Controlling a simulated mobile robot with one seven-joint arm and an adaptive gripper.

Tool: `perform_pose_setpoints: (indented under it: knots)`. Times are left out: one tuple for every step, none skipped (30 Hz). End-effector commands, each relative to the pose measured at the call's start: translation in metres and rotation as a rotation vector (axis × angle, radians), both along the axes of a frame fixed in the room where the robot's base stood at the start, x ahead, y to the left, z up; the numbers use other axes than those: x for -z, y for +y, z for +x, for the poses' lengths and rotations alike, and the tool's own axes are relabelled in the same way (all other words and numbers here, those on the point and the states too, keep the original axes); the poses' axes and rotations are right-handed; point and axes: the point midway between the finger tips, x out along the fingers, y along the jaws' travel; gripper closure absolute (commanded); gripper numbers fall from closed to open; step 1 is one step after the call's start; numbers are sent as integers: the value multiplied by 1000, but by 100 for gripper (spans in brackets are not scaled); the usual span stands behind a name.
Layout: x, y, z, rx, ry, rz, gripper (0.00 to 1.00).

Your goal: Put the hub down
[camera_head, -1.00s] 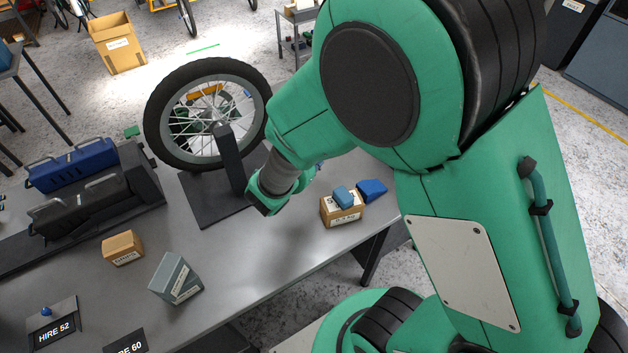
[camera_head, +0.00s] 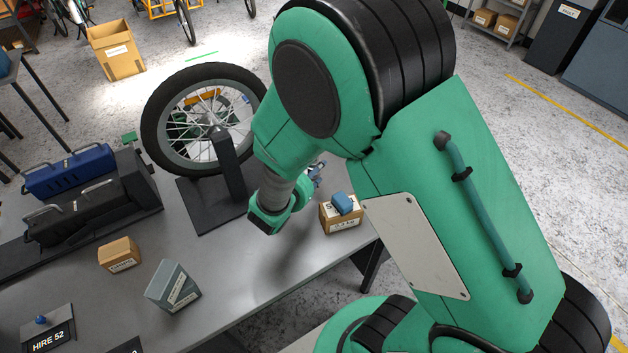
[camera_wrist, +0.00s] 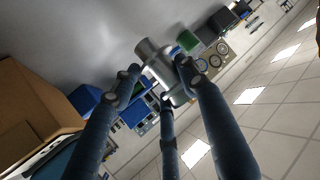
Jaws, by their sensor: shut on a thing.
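The hub (camera_wrist: 152,55) is a silver metal cylinder with a wider flange, seen in the wrist view between my fingertips. My gripper (camera_wrist: 160,80) is shut on it with its dark blue-grey fingers around it. In the head view my gripper (camera_head: 316,174) shows only in part, beyond the green wrist and above the far right part of the grey bench (camera_head: 245,270). The hub cannot be made out clearly there. The gripper appears raised off the bench top, close behind a small cardboard box.
The cardboard box (camera_head: 345,222) carries a blue block (camera_head: 342,203). A spoked wheel (camera_head: 153,120) stands on a black stand (camera_head: 230,165) left of my wrist. A grey-green box (camera_head: 172,287), a small brown box (camera_head: 119,254) and blue and black cases stand further left. The bench's front middle is clear.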

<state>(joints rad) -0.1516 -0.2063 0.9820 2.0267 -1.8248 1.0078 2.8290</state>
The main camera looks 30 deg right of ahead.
Motion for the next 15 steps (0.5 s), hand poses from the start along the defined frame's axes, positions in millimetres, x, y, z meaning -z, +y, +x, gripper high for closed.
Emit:
perform_pose_setpoints:
  knots:
    - [2, 0, 0, 0, 1, 0, 91]
    - [4, 0, 0, 0, 1, -1, 91]
    - [7, 0, 0, 0, 2, -1, 91]
    - [10, 0, 0, 0, 2, -1, 91]
    - [13, 0, 0, 0, 4, -1, 91]
    - [17, 0, 0, 1, 3, -1, 91]
    - [21, 0, 0, 0, 2, -1, 91]
    - [24, 0, 0, 0, 3, -2, 91]
    - [28, 0, 0, -1, 4, -1, 91]
    - [31, 0, 0, 0, 3, -1, 91]
    - [34, 0, 0, 0, 2, 0, 91]
    - [37, 0, 0, 0, 2, 0, 91]
    - [38, 0, 0, 0, 2, 0, 91]
    - [40, 0, 0, 0, 2, 0, 91]
    - [41, 0, 0, 0, 2, 0, 91]
